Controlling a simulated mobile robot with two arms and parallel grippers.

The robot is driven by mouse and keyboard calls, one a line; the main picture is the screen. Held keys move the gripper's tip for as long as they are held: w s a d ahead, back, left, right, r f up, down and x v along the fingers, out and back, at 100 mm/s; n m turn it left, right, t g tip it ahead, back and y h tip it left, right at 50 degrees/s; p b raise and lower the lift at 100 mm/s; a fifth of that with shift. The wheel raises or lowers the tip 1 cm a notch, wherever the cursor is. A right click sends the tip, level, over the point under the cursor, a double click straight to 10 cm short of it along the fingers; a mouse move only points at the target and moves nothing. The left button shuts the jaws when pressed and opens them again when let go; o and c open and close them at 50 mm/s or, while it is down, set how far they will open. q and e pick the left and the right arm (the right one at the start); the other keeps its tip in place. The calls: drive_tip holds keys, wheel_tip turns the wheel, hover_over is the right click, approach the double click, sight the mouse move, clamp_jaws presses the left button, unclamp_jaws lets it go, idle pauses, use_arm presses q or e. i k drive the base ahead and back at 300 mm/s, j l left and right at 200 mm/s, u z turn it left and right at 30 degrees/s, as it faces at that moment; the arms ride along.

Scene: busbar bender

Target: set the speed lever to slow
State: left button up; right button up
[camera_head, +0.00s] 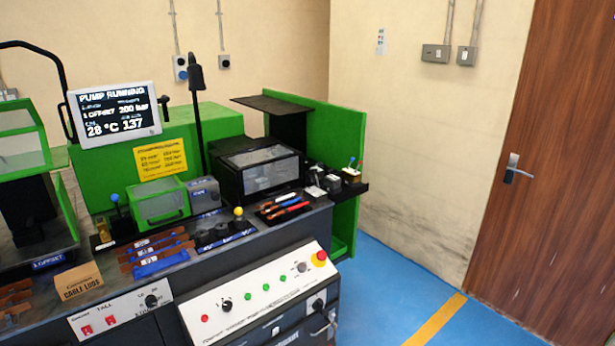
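Several levers stand on the green and black machine, and I cannot tell by label which is the speed lever. A yellow-knobbed lever (238,212) stands upright on a dark base near the front middle of the bench. A blue-knobbed lever (115,199) stands at the left beside a small green guard. Small levers with blue and green tips (352,162) stand on the black shelf at the far right. Their settings are too small to read. Neither of my grippers shows in the head view.
A white control panel (235,307) with a red stop button (321,256) fronts the machine. A screen (113,113) reads "PUMP RUNNING". Tools with red and blue handles (287,211) lie beside the yellow-knobbed lever. Blue floor (395,270) is clear at right, before a brown door (550,170).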

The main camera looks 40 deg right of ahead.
sight(314, 171)
drive_tip(key=i+l+z, duration=1.05)
drive_tip(key=i, duration=0.25)
drive_tip(key=j, duration=0.1)
